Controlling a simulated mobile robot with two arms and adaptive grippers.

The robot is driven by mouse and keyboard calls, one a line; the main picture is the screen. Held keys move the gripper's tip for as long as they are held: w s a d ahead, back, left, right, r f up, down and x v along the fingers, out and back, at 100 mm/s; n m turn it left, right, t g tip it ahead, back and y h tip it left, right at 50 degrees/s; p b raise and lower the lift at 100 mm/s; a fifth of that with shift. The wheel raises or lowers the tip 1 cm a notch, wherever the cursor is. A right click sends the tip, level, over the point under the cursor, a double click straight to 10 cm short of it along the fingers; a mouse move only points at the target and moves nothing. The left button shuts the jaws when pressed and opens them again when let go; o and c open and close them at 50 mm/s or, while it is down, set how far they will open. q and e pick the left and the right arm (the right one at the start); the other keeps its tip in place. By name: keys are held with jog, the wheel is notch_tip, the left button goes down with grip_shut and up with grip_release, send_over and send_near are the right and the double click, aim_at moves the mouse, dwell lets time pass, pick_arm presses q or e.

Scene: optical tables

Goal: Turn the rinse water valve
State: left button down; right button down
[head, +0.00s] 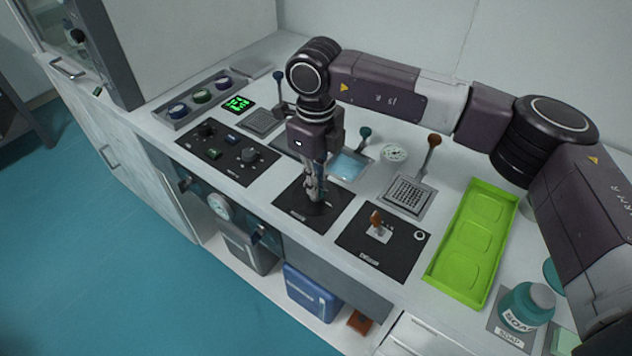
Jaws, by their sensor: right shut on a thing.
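My right gripper (314,196) points straight down over the middle black panel (290,207) on the white bench. Its fingers are closed on a small control on that panel, which I take to be the rinse water valve. The fingers hide most of this control, so its angle cannot be told. The panel's lettering is too small to read. A basin of blue water (351,166) lies just behind the panel, with a teal-knobbed lever (364,135) at its back. My left gripper is not in view.
Beside the middle panel are a left panel with knobs (227,152) and a right panel with an orange-brown lever (377,219). A perforated plate (408,195), a green tray (467,244) and a soap bottle (524,306) stand to the right. A gauge (219,206) sits on the bench front.

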jog(key=c, duration=2.1)
grip_release()
jog(key=shift+r, duration=0.1)
notch_tip(320, 180, up, 12)
jog(key=shift+r, duration=0.1)
